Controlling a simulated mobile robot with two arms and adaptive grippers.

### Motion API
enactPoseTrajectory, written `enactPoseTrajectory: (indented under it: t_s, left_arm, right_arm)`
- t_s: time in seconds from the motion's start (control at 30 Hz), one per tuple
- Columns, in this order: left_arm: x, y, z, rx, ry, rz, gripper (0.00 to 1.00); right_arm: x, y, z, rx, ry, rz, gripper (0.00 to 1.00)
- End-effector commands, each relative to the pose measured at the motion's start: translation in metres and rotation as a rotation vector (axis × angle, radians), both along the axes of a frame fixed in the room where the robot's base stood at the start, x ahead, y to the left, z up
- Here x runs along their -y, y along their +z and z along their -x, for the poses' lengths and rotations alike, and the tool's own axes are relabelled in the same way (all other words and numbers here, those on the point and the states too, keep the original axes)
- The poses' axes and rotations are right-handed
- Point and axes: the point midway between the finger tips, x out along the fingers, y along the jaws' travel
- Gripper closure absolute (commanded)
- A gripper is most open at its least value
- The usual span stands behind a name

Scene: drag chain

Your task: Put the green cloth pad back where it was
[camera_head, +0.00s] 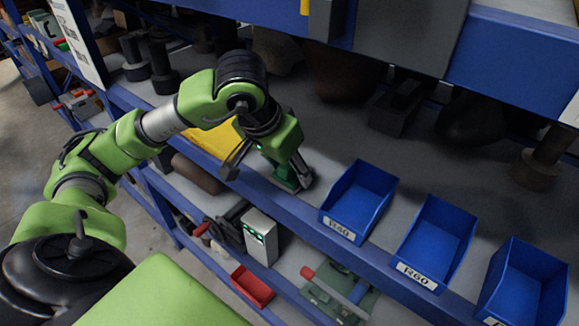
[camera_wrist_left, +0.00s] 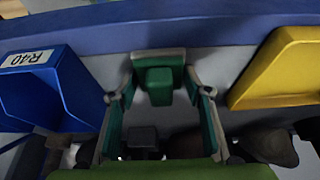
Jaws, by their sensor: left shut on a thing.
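The green cloth pad (camera_head: 283,172) is at the front part of the grey shelf, between the yellow bin and the blue R40 bin. My left gripper (camera_head: 296,176) is shut on it, reaching down from above. The left wrist view shows the dark green pad (camera_wrist_left: 158,86) between the fingertips of my left gripper (camera_wrist_left: 160,92), over the grey shelf surface. Whether the pad touches the shelf is hard to tell. The gripper partly hides it in the head view. My right gripper is in neither view.
The blue R40 bin (camera_head: 357,202) stands just right of the pad, with the R60 bin (camera_head: 436,240) and another blue bin (camera_head: 527,283) farther right. A yellow bin (camera_head: 212,140) is close on the left. The shelf's blue front rail (camera_head: 262,196) runs below. Dark parts stand behind.

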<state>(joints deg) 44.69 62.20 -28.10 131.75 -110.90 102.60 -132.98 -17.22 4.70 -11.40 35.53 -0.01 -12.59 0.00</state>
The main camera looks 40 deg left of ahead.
Motion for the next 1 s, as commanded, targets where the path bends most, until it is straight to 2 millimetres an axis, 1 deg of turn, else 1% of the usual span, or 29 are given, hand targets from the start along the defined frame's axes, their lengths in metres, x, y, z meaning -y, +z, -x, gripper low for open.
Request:
enactPoseTrajectory:
  t_s: [0.07, 0.1, 0.13, 0.47, 0.57, 0.6, 0.67, 0.77, 1.0]
  left_arm:
    - [0.000, -0.003, 0.000, 0.000, 0.000, 0.000, 0.72]
    - [0.000, -0.002, 0.000, 0.000, 0.000, 0.000, 0.44]
    - [0.000, -0.001, 0.000, 0.000, 0.000, 0.000, 0.38]
    - [0.000, -0.001, 0.000, -0.001, 0.000, 0.000, 0.38]
    - [0.000, 0.003, 0.000, 0.000, 0.000, 0.000, 0.38]
    - [0.000, 0.006, 0.001, 0.003, 0.000, 0.000, 0.38]
    - [-0.001, 0.013, 0.004, 0.005, 0.001, 0.001, 0.38]
    - [-0.001, 0.031, 0.011, 0.009, 0.000, -0.002, 0.38]
    - [-0.002, 0.078, 0.031, 0.008, -0.001, 0.000, 0.38]
  right_arm:
    - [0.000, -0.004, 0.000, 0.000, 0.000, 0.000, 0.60]
    - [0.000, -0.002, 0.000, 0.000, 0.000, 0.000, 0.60]
    - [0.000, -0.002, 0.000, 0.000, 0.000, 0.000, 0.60]
    - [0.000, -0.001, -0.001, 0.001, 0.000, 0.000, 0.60]
    - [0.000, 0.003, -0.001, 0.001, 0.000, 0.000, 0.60]
    - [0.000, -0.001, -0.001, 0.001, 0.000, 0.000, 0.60]
    - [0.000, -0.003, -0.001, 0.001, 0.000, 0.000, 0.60]
    - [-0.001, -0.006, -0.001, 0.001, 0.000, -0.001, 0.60]
    - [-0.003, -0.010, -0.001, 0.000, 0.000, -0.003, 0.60]
